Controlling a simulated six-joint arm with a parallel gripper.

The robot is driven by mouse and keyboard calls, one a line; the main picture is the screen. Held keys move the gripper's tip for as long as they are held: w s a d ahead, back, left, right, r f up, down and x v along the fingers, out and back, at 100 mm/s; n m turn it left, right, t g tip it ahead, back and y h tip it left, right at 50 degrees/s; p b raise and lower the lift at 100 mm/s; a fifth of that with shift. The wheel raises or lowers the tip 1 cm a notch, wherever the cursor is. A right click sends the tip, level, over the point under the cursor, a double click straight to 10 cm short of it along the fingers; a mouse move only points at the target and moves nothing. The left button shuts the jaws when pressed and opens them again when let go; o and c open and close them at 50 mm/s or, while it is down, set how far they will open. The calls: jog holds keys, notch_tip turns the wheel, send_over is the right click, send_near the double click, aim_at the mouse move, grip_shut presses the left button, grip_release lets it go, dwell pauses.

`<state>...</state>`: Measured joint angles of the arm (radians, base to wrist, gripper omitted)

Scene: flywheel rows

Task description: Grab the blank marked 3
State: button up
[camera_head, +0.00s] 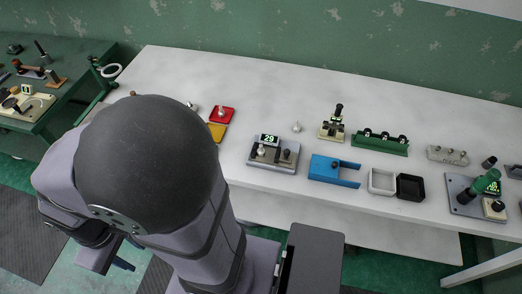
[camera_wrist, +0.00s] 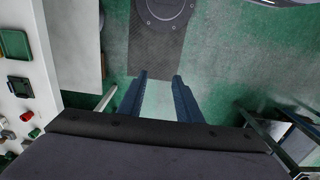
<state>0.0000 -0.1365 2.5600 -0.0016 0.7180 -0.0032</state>
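A green rack (camera_head: 380,149) on the white table holds several dark pieces (camera_head: 385,135) in a row, with small pale marks too small to read. I cannot tell which piece, if any, is marked 3. My gripper (camera_wrist: 160,77) is open and empty in the wrist view, its two blue fingers apart over the floor. In the head view, my arm hides most of the gripper, and a blue finger shows at the lower left, far from the rack and off the table.
The white table (camera_head: 300,90) bears a device showing 29 (camera_head: 272,152), a blue forked block (camera_head: 335,170), a white tray (camera_head: 381,191), a black tray (camera_head: 410,197), red (camera_head: 222,115) and yellow pads, and a grey station (camera_head: 465,205) at right. A green workbench (camera_head: 75,85) stands at left. The table's back is clear.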

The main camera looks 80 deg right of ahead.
jog(key=w+d+f+m+t+b, duration=0.4)
jog(key=w+f+m+b, duration=0.15)
jog(key=w+f, duration=0.4)
jog(key=w+d+f+m+t+h+b, duration=0.1)
jog(key=d+f+m+h+b, duration=0.2)
jog(key=d, duration=0.5)
jog(key=d+f+m+h+b, duration=0.1)
jog(key=d+f+m+h, duration=0.2)
jog(key=d+m, duration=0.35)
jog(key=s+d+f+m+g+h+b, duration=0.2)
jog(key=s+d+m+g+h+b, duration=0.3)
jog(key=s+d, duration=0.6)
jog(key=s+d+r+m+g+h+b, duration=0.1)
jog(key=s+d+r+g+h, duration=0.1)
jog(key=s, duration=0.5)
jog(key=s+d+r+m+g+h, duration=0.1)
jog(key=s+d+r+g+h, duration=0.2)
jog(key=s+g, duration=0.2)
jog(key=shift+s+d+m+h+b, duration=0.2)
jog(key=shift+s+m+h+b, duration=0.15)
jog(key=shift+s, duration=0.7)
